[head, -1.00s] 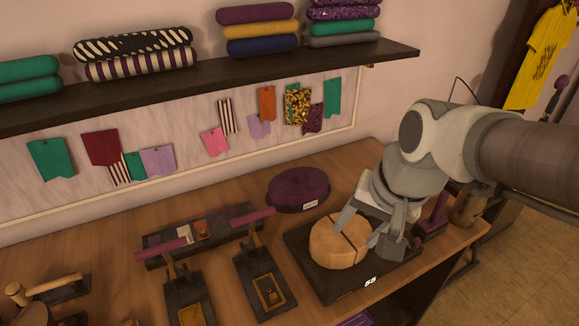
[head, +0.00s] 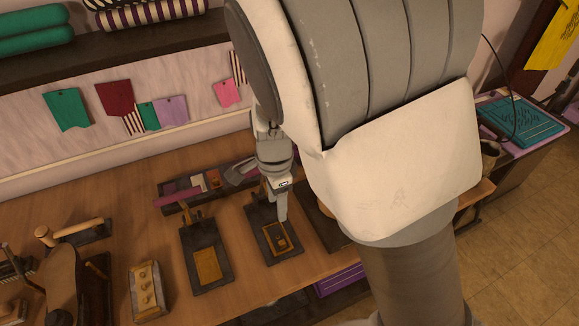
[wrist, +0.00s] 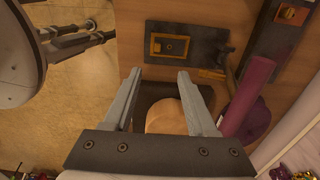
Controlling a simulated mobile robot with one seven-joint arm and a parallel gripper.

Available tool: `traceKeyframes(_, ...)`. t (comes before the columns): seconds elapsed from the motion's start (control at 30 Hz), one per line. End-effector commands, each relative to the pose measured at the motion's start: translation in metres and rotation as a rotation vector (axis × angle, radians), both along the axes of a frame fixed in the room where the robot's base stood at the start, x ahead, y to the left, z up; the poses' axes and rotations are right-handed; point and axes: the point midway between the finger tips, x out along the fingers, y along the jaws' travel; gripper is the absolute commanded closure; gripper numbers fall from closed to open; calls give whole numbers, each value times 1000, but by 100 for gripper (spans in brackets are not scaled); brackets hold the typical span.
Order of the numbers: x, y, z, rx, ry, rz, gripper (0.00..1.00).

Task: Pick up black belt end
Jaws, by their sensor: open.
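I cannot pick out a black belt end with certainty. A small dark piece (head: 281,241) lies inside the brass frame (head: 270,250) on a dark plate (head: 286,258). The frame also shows in the wrist view (wrist: 154,46), with the dark piece (wrist: 169,47) inside it. My gripper (head: 283,216) is over this plate in the head view, with part of it hidden. In the wrist view my gripper (wrist: 155,75) is open with nothing between its fingertips, which sit apart from the plate's near edge. A round wooden block (wrist: 172,118) shows beyond and between the fingers.
A second dark plate with a brass insert (head: 207,263) lies to the left. A purple-handled bar (head: 178,197) stands behind it; another purple handle (wrist: 247,98) is right of the fingers. A wooden block with knobs (head: 146,289) is at front left. My arm hides the table's right part.

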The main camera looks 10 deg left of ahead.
Motion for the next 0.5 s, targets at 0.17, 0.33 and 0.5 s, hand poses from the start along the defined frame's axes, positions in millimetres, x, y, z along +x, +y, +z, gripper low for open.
traceKeyframes(0.17, -1, -2, -37, -5, 5, -3, 43)
traceKeyframes(0.33, -1, -3, -75, -4, 5, -2, 43)
traceKeyframes(0.5, -1, -3, -104, -3, 3, 0, 43)
